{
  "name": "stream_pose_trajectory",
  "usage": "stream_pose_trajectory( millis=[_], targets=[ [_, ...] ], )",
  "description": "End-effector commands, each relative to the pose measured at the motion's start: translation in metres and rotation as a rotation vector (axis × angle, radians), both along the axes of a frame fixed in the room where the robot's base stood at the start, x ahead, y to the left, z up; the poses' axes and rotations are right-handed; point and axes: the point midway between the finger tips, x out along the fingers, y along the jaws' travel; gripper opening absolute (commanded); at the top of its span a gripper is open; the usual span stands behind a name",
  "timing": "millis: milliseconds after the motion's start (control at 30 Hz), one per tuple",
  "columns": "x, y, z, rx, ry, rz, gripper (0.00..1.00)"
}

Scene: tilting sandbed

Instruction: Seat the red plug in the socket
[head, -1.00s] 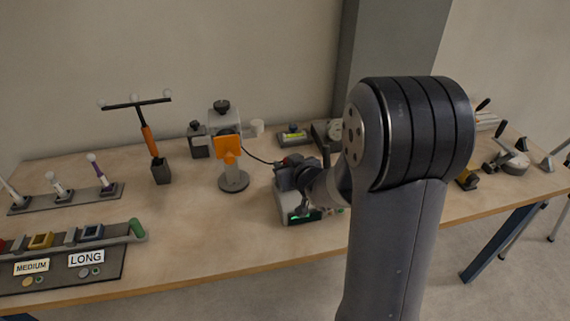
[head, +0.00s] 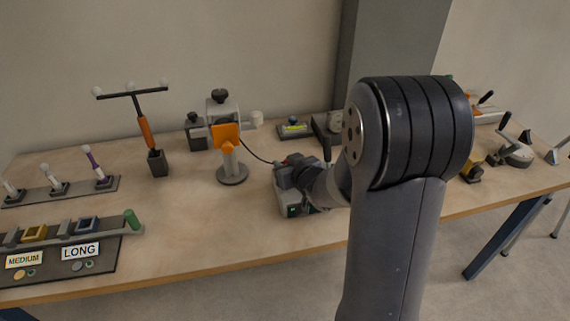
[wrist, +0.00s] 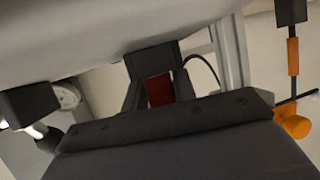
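The red plug (wrist: 159,90) shows in the wrist view between the two dark fingers of my gripper (wrist: 160,97), filling the gap between them. My gripper looks shut on it. A dark block (wrist: 153,58) lies just beyond the plug. In the head view my gripper (head: 292,178) is low over a grey box (head: 290,204) with a small green light, and only a speck of red shows beside it. The socket itself is hidden behind my gripper, so I cannot tell whether the plug is in it.
A black cable (head: 257,154) runs from near my gripper to an orange-and-grey stand (head: 231,165) on the left. A T-shaped tool (head: 145,128) stands further left, with a labelled rack (head: 105,250) in front. The table between rack and box is clear.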

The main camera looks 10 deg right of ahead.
Motion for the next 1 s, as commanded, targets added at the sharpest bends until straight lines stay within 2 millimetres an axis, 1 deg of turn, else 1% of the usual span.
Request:
stream_pose_trajectory(
  millis=[33, 167, 200, 800, 867, 1000],
  targets=[
    [-0.004, 0.001, -0.008, -0.004, 0.021, 0.003, 0.35],
    [-0.004, 0.002, -0.009, -0.005, 0.022, 0.005, 0.46],
    [-0.004, 0.002, -0.010, -0.005, 0.023, 0.005, 0.47],
    [-0.005, 0.004, -0.010, -0.007, 0.025, 0.011, 0.47],
    [-0.008, 0.003, -0.009, -0.006, 0.024, 0.011, 0.47],
    [-0.022, -0.003, 0.000, -0.006, 0.019, 0.006, 0.47]
  ],
)
